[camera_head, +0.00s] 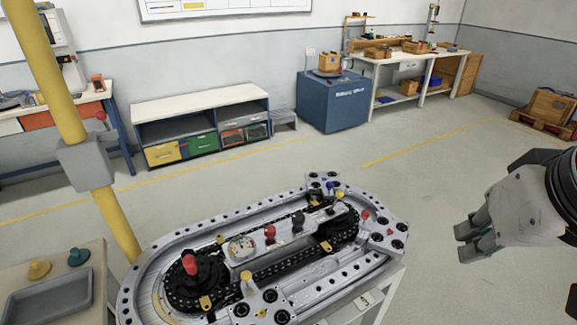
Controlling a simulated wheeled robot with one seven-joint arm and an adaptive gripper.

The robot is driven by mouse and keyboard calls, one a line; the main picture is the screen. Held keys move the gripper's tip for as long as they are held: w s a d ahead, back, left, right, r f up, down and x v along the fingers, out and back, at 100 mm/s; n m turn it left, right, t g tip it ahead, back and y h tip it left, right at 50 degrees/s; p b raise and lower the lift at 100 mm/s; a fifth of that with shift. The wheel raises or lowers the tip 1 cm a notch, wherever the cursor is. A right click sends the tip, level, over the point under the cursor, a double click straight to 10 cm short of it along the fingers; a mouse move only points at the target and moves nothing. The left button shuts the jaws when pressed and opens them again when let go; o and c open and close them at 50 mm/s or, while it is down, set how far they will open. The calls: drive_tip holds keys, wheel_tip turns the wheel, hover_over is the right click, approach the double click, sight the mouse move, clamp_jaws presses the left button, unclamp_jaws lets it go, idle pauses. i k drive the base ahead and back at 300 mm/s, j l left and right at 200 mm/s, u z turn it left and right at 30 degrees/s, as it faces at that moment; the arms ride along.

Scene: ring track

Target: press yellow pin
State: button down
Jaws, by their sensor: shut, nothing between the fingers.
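The ring track (150,270) is a grey oval with black chain and black wheels, standing on a light table in front of me. A yellow-topped pin (246,277) stands upright near its front edge, by a plate with black holes. Another small yellow top (340,194) shows at the far right end, near a blue pin (329,186). I cannot tell which is the task's yellow pin. My gripper (464,238) is shut and empty, in the air right of the track, apart from all pins.
Red pins (190,264) and black knobs (298,221) stand up along the track. A yellow post (108,210) with a grey box rises at the left. A side bench with a grey tray (48,296) is at lower left.

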sight(246, 275)
drive_tip(key=u, duration=1)
drive_tip(key=l+u, duration=0.15)
